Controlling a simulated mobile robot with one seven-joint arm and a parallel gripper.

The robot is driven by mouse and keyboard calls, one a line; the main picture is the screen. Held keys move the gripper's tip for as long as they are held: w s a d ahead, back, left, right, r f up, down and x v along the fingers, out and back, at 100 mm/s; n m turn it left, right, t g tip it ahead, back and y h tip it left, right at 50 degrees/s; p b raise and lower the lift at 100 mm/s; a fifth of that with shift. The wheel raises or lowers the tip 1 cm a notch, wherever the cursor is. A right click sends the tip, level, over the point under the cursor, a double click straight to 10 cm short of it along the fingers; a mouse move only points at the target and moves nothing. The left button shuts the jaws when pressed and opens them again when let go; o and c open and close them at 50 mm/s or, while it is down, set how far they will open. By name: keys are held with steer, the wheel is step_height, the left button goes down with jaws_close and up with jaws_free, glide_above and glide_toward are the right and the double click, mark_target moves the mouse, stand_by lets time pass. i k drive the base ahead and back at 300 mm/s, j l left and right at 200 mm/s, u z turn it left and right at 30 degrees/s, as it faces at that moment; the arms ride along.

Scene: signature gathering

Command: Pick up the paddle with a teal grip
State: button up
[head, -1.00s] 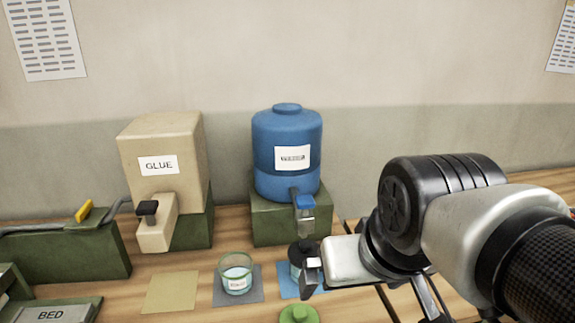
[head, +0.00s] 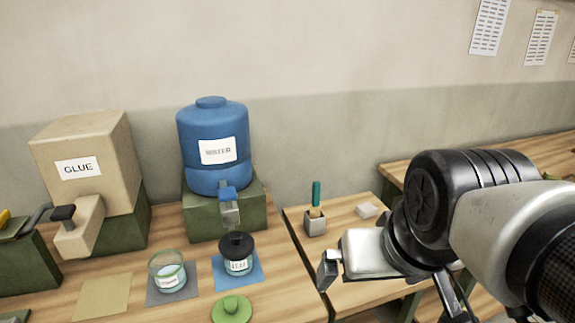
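The paddle with a teal grip (head: 316,194) stands upright in a small grey holder (head: 315,224) on the right-hand table. Its teal grip points up and a tan part shows just above the holder's rim. The rest of the paddle is hidden inside the holder. My gripper (head: 328,270) is in front of and below the holder in the picture, apart from the paddle. It is seen from the side, and I cannot tell how far its fingers are open.
A small pale block (head: 367,210) lies right of the holder. On the left table are a glass jar (head: 167,278), a dark-lidded jar (head: 238,262), a green lid (head: 231,308), the blue water dispenser (head: 212,145) and the glue box (head: 85,160). A narrow gap separates the tables.

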mark_target(315, 207)
steer(key=u, duration=1.25)
steer(key=z, duration=1.25)
steer(key=i+l+u, duration=0.35)
steer(key=l, duration=0.25)
steer(key=i+l+u, duration=0.15)
steer(key=l, duration=0.2)
